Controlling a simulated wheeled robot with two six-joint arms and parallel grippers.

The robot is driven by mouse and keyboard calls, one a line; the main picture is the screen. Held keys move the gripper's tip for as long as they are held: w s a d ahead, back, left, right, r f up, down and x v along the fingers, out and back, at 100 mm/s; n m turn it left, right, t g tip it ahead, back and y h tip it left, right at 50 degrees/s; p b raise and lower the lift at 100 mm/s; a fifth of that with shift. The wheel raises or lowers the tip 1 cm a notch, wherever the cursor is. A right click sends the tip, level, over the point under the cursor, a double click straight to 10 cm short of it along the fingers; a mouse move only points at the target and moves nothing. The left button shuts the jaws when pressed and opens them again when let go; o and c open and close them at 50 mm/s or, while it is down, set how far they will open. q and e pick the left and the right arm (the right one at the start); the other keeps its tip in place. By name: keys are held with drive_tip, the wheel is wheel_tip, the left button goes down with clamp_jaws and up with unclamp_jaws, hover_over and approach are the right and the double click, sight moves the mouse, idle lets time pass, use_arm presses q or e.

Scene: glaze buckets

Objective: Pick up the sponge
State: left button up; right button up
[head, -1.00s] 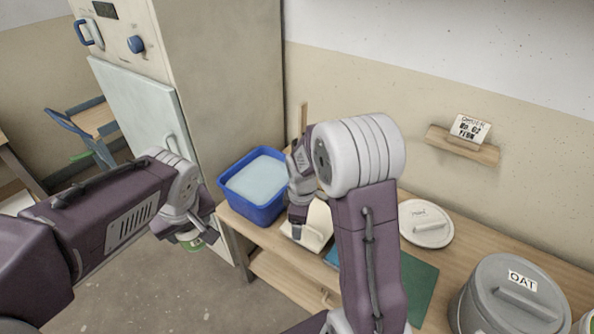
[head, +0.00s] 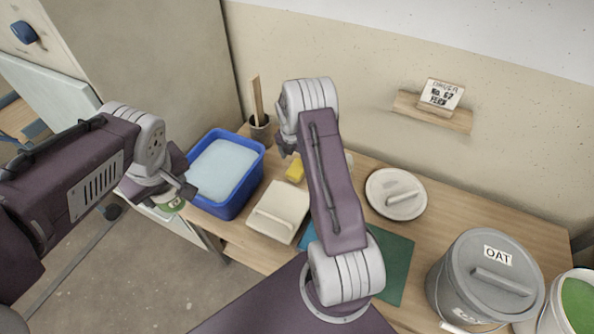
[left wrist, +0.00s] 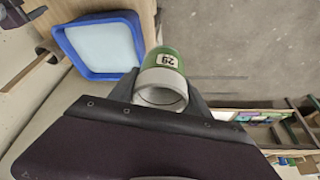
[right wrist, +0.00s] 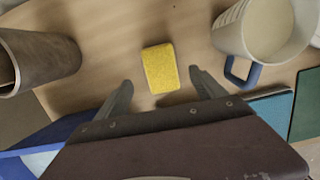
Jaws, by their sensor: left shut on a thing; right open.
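The yellow sponge (head: 295,171) lies flat on the wooden table, just right of the blue basin. In the right wrist view the sponge (right wrist: 160,68) is ahead, between the lines of my fingers. My right gripper (right wrist: 161,80) is open and empty, a finger on each side and a little short of it. In the head view my right gripper (head: 286,150) is above and left of the sponge, partly hidden by its own arm. My left gripper (head: 176,192) is shut on a green and white jar (left wrist: 160,78) labelled 29, held out past the basin.
The blue basin (head: 258,178) of pale liquid stands at the table's left end. A brush pot (head: 261,131) is behind the sponge, a white lidded tray (head: 279,208) in front. A white mug (right wrist: 232,35) with a blue handle is right of the sponge. A grey OAT bucket (head: 485,285) stands farther right.

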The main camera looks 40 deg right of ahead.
sight(297, 168)
drive_tip(key=shift+w+d+f, duration=0.1)
drive_tip(key=shift+d+f, duration=0.1)
drive_tip(key=shift+f, duration=0.75)
drive_tip(key=shift+d+f, duration=0.2)
drive_tip(key=shift+f, duration=2.3)
drive_tip(key=shift+f, duration=0.2)
drive_tip(key=c, duration=1.4)
drive_tip(key=shift+r, duration=0.15)
wheel_tip(297, 168, up, 10)
drive_tip(key=shift+r, duration=0.1)
